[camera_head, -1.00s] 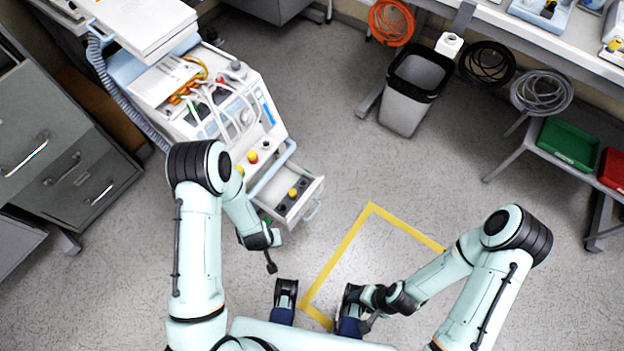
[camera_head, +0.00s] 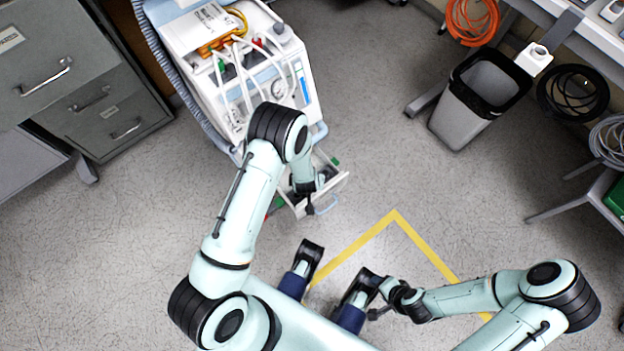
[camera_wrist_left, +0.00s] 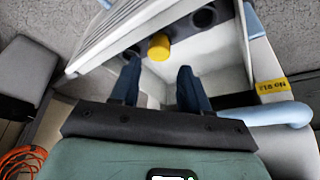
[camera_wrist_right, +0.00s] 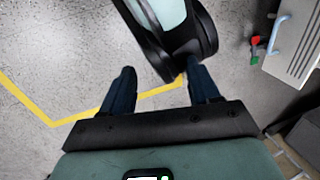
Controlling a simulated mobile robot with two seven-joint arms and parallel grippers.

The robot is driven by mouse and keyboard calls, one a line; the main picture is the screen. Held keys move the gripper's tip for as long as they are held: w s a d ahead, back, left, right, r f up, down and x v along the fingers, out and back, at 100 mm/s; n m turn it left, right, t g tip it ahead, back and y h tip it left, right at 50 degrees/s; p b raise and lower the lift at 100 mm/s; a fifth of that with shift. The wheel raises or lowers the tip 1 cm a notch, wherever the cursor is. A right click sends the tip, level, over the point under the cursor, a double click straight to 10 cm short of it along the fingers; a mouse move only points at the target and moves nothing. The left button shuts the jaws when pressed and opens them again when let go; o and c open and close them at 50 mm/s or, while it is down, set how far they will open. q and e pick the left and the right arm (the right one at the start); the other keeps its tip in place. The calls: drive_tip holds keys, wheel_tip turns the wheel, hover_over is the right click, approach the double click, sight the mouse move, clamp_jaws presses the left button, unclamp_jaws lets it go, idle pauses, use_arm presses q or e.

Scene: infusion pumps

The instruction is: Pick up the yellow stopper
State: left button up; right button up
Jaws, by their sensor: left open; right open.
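The yellow stopper (camera_wrist_left: 159,47) shows in the left wrist view, in the open drawer (camera_wrist_left: 215,60) of the pump cart, between two dark round pieces. My left gripper (camera_wrist_left: 158,72) is open, its two blue fingers pointing toward the stopper, which lies just beyond and between the fingertips. Nothing is held. In the head view my left arm hides the stopper, and only part of the drawer (camera_head: 331,188) shows. My right gripper (camera_wrist_right: 160,72) is open and empty over the floor, away from the cart, near my own base.
The pump cart (camera_head: 205,38) carries hoses and a gauge. Grey cabinets (camera_head: 70,75) stand at the left. A waste bin (camera_head: 463,122) and cable coils (camera_head: 572,92) are at the right. The floor with the yellow tape (camera_head: 352,248) is clear.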

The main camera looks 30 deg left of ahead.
use_arm(q)
drive_tip(key=b+x, duration=0.2)
drive_tip(key=x, duration=0.3)
drive_tip(key=shift+w+f, duration=0.15)
drive_tip(key=shift+f, duration=0.05)
clamp_jaws()
use_arm(e)
drive_tip(key=w+f, duration=0.1)
drive_tip(key=w+d+f+t, duration=0.1)
drive_tip(key=w, duration=0.1)
drive_tip(key=shift+d+h, duration=0.2)
drive_tip(key=shift+h, duration=0.1)
use_arm(q)
drive_tip(key=shift+r, duration=0.15)
wheel_tip(320, 180, up, 20)
drive_tip(key=p, duration=0.7)
use_arm(e)
drive_tip(key=s+a+r+g+y, duration=0.1)
drive_tip(key=s+a+r+g, duration=0.1)
drive_tip(key=s+r, duration=0.5)
drive_tip(key=shift+s+a+g, duration=0.3)
drive_tip(key=shift+s+a, duration=0.1)
drive_tip(key=shift+a, duration=0.2)
